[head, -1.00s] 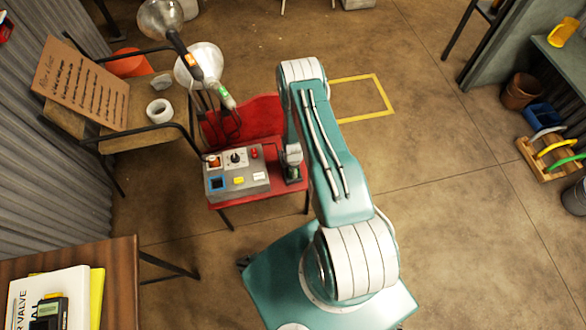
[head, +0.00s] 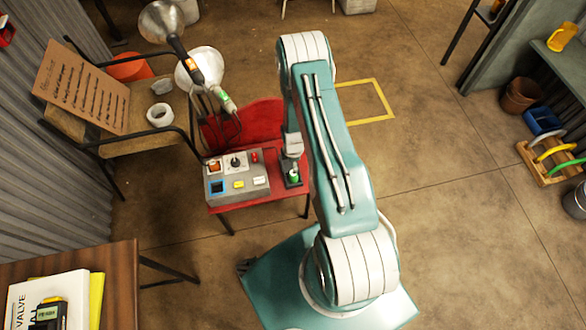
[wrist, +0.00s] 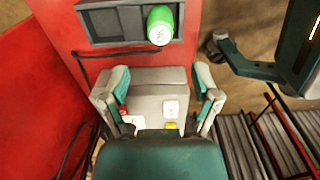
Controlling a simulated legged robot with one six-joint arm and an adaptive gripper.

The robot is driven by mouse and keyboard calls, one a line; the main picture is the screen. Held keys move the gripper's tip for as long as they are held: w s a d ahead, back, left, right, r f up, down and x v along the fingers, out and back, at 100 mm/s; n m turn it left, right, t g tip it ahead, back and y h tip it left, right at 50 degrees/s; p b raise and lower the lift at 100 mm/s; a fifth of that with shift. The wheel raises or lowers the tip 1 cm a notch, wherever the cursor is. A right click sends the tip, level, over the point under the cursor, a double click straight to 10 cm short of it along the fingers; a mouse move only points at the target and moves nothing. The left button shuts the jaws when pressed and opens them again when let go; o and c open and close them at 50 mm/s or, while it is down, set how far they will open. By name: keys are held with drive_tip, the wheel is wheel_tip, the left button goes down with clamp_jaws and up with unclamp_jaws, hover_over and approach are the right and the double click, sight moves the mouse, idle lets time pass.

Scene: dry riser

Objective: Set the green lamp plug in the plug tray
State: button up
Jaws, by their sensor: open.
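The green lamp plug (wrist: 160,24) sits in the right part of the dark grey plug tray (wrist: 97,22) in the wrist view, its pale lettered end facing the camera. How deep it sits is hard to tell. In the head view the plug (head: 294,175) shows as a small green spot in the tray (head: 291,184) on the red chair seat. My gripper (wrist: 162,80) is open, with nothing between its fingers, and apart from the plug. In the head view my gripper (head: 292,150) is just above the tray, its fingers partly hidden.
A grey control box (head: 236,178) with knobs and buttons stands left of the tray on the red chair (head: 262,118). Two lamps (head: 197,68) with cables rise behind it. A wooden chair (head: 150,135) with a sign stands at left.

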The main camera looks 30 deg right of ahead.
drive_tip(key=w+a+r+m+t, duration=0.1)
drive_tip(key=a+r+m, duration=0.2)
drive_tip(key=r, duration=1.5)
drive_tip(key=w+a+r+m+t, duration=0.1)
drive_tip(key=a+r+m+t, duration=0.15)
drive_tip(key=r, duration=1.55)
drive_tip(key=s+a+r+m, duration=0.2)
drive_tip(key=s+r, duration=0.2)
drive_tip(key=r, duration=0.2)
drive_tip(key=s+a+r+m, duration=0.2)
drive_tip(key=s+r+m, duration=0.15)
drive_tip(key=r, duration=0.35)
drive_tip(key=s+a+r+m+t, duration=0.1)
drive_tip(key=s+r+m, duration=0.1)
drive_tip(key=s, duration=0.5)
drive_tip(key=s+a+r+m+t, duration=0.1)
drive_tip(key=s+a+r, duration=0.1)
drive_tip(key=s+r, duration=0.2)
drive_tip(key=s, duration=0.2)
drive_tip(key=shift+s+r+m, duration=0.35)
drive_tip(key=shift+r+m, duration=0.05)
